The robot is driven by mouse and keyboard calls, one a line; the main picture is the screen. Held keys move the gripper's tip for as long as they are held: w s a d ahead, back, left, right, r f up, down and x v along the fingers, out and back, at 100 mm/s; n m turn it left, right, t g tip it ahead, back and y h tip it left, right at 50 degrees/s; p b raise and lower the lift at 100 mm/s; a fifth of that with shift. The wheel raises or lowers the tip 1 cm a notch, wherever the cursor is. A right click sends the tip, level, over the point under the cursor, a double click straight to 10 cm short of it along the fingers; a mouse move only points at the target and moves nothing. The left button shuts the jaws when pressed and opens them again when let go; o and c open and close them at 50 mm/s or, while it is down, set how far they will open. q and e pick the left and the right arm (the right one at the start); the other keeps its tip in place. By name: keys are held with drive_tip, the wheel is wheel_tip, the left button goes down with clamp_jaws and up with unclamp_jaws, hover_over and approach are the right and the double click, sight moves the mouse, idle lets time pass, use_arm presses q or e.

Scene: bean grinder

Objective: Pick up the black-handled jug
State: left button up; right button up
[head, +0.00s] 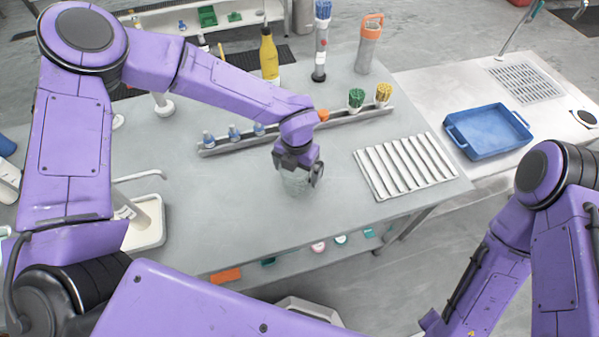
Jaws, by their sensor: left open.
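A clear glass jug (295,187) stands on the grey table (222,190), near its middle. My left gripper (298,178) is right over the jug, pointing down, with its dark fingers apart at the jug's upper part. The gripper covers the jug's top, and I cannot make out the black handle apart from the dark fingers. I cannot tell whether the fingers touch the jug. My right arm shows at the lower right, but its gripper is out of view.
Behind the jug, a long rack (340,122) holds small bottles and brush-like items. A slatted white tray (405,167) lies to the right. A yellow bottle (269,58) and an orange-topped flask (368,48) stand farther back. A blue tray (487,131) is on the right counter.

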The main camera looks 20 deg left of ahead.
use_arm(q)
drive_tip(key=shift+f, duration=0.25)
drive_tip(key=c, duration=0.9)
drive_tip(key=shift+c, duration=0.2)
